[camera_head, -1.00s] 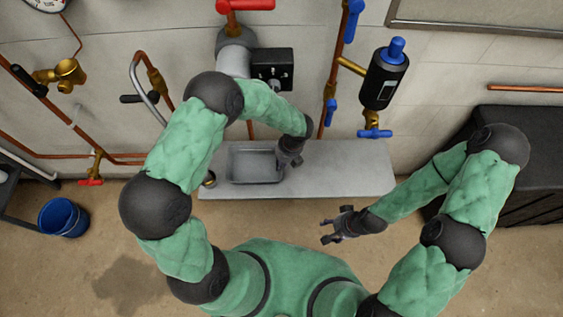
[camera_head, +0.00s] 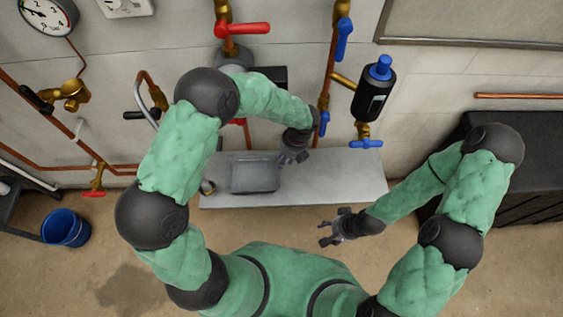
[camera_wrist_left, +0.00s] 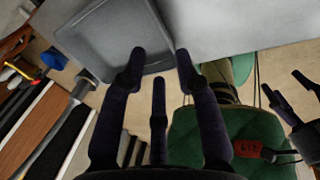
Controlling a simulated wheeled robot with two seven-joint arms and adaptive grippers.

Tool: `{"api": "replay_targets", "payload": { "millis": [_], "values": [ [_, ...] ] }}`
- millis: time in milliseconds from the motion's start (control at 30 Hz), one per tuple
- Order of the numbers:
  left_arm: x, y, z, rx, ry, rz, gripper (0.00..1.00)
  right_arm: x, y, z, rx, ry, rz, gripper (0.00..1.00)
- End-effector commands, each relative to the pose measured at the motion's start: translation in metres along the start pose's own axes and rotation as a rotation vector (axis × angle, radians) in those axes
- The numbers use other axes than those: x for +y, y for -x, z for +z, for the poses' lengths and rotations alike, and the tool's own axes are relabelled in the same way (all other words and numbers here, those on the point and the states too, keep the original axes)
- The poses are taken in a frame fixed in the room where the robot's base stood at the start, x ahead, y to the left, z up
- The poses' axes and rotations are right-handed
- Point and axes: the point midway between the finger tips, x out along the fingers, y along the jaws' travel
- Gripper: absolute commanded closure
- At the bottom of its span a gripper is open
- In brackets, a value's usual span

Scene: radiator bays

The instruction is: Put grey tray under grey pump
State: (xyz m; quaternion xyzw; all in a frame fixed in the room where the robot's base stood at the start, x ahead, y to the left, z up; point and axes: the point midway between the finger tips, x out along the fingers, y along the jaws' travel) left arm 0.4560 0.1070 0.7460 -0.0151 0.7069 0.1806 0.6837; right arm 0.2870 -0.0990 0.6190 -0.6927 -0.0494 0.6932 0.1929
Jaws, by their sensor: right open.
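The grey tray (camera_head: 254,178) lies on the left half of a pale bench in the head view. It also shows in the left wrist view (camera_wrist_left: 115,40). My left gripper (camera_head: 288,157) is at the tray's right side. In the wrist view its fingers (camera_wrist_left: 160,62) are apart, with the tray's edge running between them; I cannot tell whether they touch it. A grey body, probably the grey pump (camera_head: 232,60), is on the wall behind the bench, largely hidden by my left arm. My right gripper (camera_head: 330,232) is open and empty in front of the bench.
The right part of the bench (camera_head: 345,180) is clear. Copper pipes and red and blue valve handles line the wall. A black canister (camera_head: 373,95) hangs above the bench. A blue bucket (camera_head: 65,228) stands at the left, a black crate (camera_head: 530,150) at the right.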

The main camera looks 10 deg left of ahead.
Motion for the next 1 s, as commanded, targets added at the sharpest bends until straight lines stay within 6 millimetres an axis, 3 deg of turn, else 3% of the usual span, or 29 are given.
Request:
{"api": "replay_targets", "payload": {
  "millis": [200, 367, 600, 1000],
  "values": [
    [0.000, 0.019, -0.001, 0.001, 0.003, 0.000, 0.68, -0.003, 0.008, 0.000, 0.000, 0.000, 0.000, 0.41],
    [-0.004, 0.004, -0.014, 0.053, 0.137, -0.044, 0.68, -0.003, 0.008, 0.001, 0.000, 0.000, 0.000, 0.41],
    [-0.019, -0.045, -0.063, 0.269, 0.737, -0.170, 0.68, -0.003, 0.008, 0.001, 0.000, 0.000, 0.000, 0.41],
    [-0.022, -0.097, -0.131, 0.680, 1.987, -0.132, 0.68, -0.003, 0.008, 0.001, 0.000, 0.000, 0.000, 0.41]
  ]
}}
